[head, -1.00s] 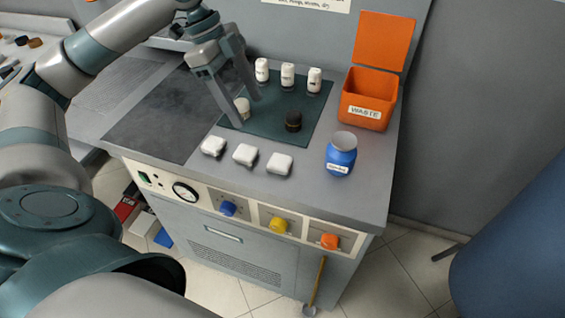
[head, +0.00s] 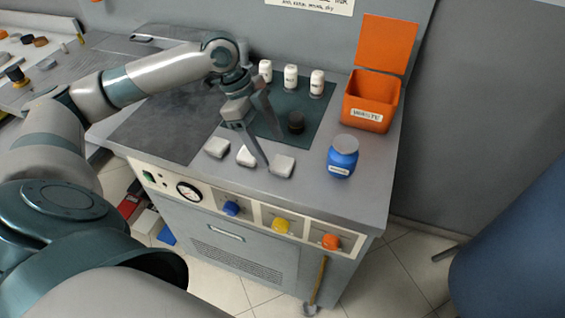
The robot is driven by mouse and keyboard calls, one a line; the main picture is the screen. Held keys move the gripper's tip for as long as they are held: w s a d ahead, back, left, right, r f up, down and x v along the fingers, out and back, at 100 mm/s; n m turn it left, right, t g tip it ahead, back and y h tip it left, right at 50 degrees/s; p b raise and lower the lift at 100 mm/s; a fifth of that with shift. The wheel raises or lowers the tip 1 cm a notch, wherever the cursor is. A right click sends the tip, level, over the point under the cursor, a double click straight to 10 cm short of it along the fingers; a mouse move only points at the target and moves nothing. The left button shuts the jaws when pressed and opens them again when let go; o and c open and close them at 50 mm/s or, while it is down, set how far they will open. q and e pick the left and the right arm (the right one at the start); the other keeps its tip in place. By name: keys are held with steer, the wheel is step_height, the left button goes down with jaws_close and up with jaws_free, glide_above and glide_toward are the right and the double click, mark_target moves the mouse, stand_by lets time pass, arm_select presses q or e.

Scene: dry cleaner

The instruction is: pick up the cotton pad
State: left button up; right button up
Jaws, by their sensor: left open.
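Three white cotton pads lie in a row near the front of the counter: a left pad (head: 216,147), a middle pad (head: 245,156) and a right pad (head: 282,165). My left gripper (head: 272,150) is open and empty, pointing down over the counter. Its nearer finger reaches down between the middle and right pads and covers part of the middle one. Its other finger ends behind the right pad. I cannot tell whether a finger touches a pad. My right gripper is not in view.
A blue jar (head: 342,158) stands right of the pads. An open orange waste bin (head: 369,102) stands at the back right. The dark grey panel (head: 165,125) at left is clear.

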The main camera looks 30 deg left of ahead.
mark_target(281, 162)
arm_select(q)
steer(key=shift+d+f, duration=0.2)
steer(key=shift+f, duration=0.25)
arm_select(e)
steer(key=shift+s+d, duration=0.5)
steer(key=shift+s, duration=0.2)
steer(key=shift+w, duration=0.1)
arm_select(q)
steer(key=shift+w+d+f+p, duration=0.15)
steer(key=shift+d+f+p, duration=0.2)
steer(key=shift+f, duration=0.1)
steer(key=x, duration=0.1)
steer(key=p+x, duration=0.1)
steer(key=x, duration=0.1)
steer(key=shift+w, duration=0.25)
steer(key=shift+d+f, duration=0.15)
steer(key=shift+f, duration=0.35)
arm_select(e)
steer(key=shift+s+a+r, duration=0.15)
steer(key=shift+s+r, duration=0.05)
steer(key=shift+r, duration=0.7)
